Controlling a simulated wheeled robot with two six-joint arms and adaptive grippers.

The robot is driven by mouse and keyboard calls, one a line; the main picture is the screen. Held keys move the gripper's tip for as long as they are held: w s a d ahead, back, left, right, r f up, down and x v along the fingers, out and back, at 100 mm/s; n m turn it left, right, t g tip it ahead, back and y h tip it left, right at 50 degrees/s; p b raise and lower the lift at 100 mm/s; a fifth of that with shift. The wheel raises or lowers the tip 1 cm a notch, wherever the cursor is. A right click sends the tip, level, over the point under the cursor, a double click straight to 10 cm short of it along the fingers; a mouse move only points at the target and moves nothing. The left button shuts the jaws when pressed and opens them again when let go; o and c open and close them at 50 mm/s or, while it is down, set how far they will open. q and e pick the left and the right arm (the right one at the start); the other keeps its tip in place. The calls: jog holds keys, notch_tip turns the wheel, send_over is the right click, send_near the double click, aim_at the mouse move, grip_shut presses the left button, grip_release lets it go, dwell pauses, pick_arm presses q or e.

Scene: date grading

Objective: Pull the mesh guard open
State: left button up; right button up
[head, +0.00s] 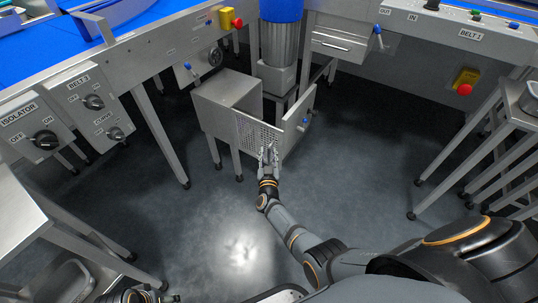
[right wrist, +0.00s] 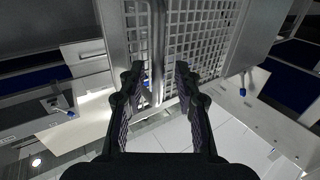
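The mesh guard (head: 246,130) is a grey perforated panel low in the middle of the head view, between a grey cabinet and a plain side panel. In the right wrist view its mesh (right wrist: 205,45) fills the upper middle. A vertical bar handle (right wrist: 157,45) runs down its front. My right gripper (head: 268,153) is in front of the guard. In the right wrist view its two fingers (right wrist: 158,80) are apart, one on each side of the bar, with visible gaps. My left gripper (head: 140,297) is partly visible at the bottom edge, mostly cut off.
The grey cabinet (head: 228,92) stands left of the guard and the side panel (head: 301,120) right of it. A blue-topped column (head: 280,40) rises behind. Control boxes (head: 90,100) and a steel table (head: 20,215) are at left. The floor (head: 370,150) at right is clear.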

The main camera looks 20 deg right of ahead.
jog(key=v, duration=0.7)
jog(key=shift+s, duration=0.25)
